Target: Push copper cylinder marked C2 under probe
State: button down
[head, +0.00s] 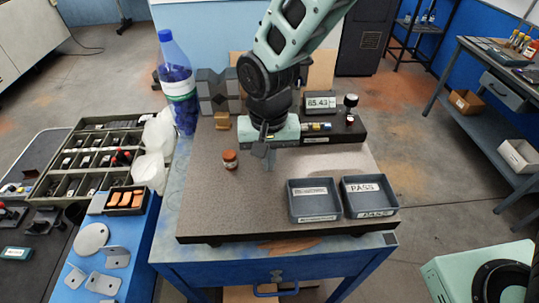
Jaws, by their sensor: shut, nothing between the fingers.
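A small copper-brown cylinder (230,160) stands upright on the grey stone plate (215,205), left of centre. Its marking is too small to read. My gripper (265,156) points down over the plate, to the right of the cylinder and apart from it. Its fingers are shut with nothing between them. A gauge with a display reading about 85.43 (321,102) stands behind my gripper on a dark base. I cannot make out the probe tip; my gripper and wrist cover part of that area.
Two dark trays stand at the plate's front right, a left one (314,217) and one labelled PASS (370,211). A dark block (218,90), a small brass block (222,121) and a blue-capped bottle (178,85) are behind the cylinder. The plate's front left is clear.

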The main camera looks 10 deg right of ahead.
jog(key=shift+w, duration=0.35)
jog(key=w, duration=0.7)
jog(key=shift+w+d, duration=0.1)
jog(key=shift+s, duration=0.2)
